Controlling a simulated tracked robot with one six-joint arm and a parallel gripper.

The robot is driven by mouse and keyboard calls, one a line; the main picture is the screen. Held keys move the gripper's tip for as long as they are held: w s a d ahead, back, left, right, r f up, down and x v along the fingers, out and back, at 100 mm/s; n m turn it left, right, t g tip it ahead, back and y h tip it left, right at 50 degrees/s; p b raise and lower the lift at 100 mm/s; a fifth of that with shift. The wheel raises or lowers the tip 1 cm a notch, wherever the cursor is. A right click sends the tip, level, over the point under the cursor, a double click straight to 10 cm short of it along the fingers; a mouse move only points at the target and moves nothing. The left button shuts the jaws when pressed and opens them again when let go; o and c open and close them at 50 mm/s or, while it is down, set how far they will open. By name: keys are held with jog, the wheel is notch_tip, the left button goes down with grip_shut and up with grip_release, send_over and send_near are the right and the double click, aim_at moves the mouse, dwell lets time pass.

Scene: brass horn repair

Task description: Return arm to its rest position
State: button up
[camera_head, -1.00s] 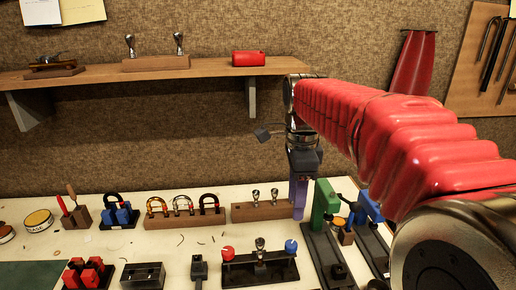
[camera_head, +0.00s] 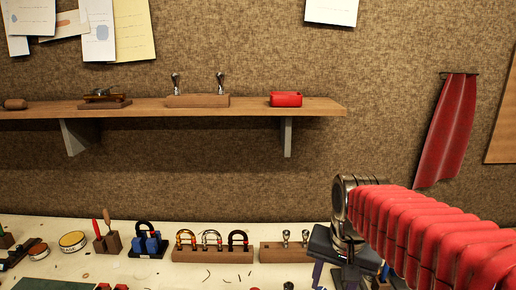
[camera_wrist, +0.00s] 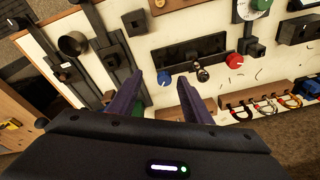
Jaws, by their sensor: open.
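My gripper shows in the wrist view (camera_wrist: 161,79) with its two purple fingers apart and nothing between them. It hangs over the bench, and the black fixture (camera_wrist: 188,52) with a blue knob (camera_wrist: 164,79) and a red knob (camera_wrist: 236,61) shows beyond the fingertips. In the head view my red-sleeved arm reaches in from the lower right.
A wooden rack with several horn-slide bows (camera_head: 212,255) and another wooden block (camera_head: 285,253) stand on the bench (camera_head: 80,265) beside my arm. Above is a wooden shelf (camera_head: 240,109) holding a red object (camera_head: 286,99). A red cloth (camera_head: 445,130) hangs at right.

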jog(key=s+n+t, duration=0.3)
jog(key=s+n, duration=0.1)
jog(key=s, duration=0.8)
jog(key=shift+f+n, duration=0.35)
jog(key=shift+n, duration=0.05)
jog(key=shift+a, duration=0.1)
jog(key=shift+c, duration=0.3)
